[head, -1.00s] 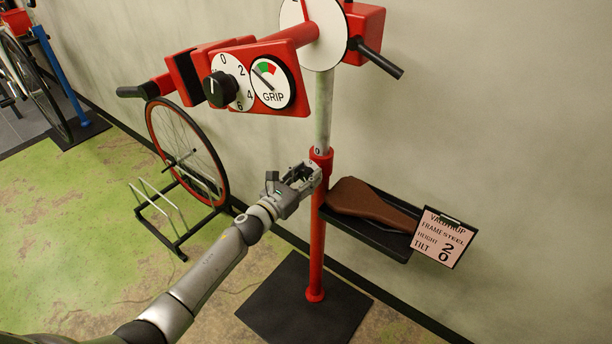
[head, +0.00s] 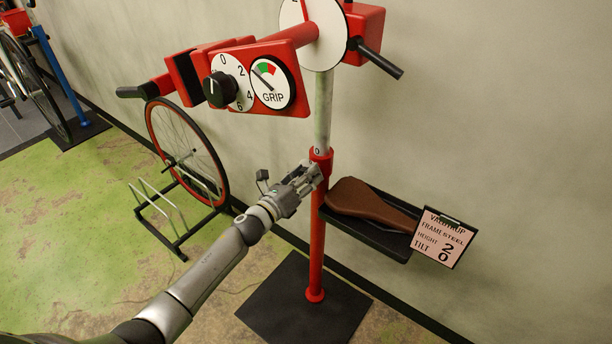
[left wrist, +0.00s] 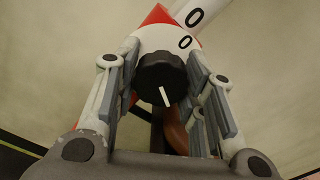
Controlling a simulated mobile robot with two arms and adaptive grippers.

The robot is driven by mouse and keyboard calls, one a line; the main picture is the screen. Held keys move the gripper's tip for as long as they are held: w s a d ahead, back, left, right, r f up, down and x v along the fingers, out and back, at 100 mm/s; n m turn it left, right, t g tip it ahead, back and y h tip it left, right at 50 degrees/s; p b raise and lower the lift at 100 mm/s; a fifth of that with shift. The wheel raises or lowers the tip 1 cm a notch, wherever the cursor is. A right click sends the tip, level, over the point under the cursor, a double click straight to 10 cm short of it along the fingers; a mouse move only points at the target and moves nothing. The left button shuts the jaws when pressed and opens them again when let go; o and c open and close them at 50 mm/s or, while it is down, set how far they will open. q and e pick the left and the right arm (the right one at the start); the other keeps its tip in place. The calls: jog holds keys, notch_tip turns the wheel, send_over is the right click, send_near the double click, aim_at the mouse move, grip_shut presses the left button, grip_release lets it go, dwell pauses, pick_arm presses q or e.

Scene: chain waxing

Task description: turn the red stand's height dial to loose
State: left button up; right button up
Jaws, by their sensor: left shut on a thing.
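The red stand (head: 316,240) rises from a black base plate, with a pale inner post (head: 323,110) coming out of its red collar. The height dial is a black knob (left wrist: 161,70) on a white and red face (left wrist: 165,38). Its white pointer line points down and slightly right in the left wrist view. My left gripper (head: 314,174) is at the collar, its fingers on both sides of the knob, shut on it. In the head view the gripper hides the knob. A "0" shows above the knob in the left wrist view; any loose mark is not visible. My right gripper is not in view.
A red clamp head with a grip gauge (head: 272,84) and black knob (head: 220,89) overhangs above my gripper. A black tray (head: 365,236) with a brown saddle (head: 370,205) and a tag (head: 443,237) is right of the post. A wheel (head: 187,150) stands left behind.

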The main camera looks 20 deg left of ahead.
pick_arm(q)
jog(key=n, duration=0.4)
jog(key=shift+n, duration=0.3)
jog(key=n+p, duration=0.1)
jog(key=n, duration=0.4)
jog(key=shift+r+p, duration=0.1)
jog(key=shift+p, duration=0.25)
jog(key=n+p, duration=0.1)
jog(key=n, duration=0.4)
jog(key=n+p, duration=0.1)
jog(key=n, duration=0.3)
jog(key=shift+n, duration=0.4)
jog(key=o, duration=1)
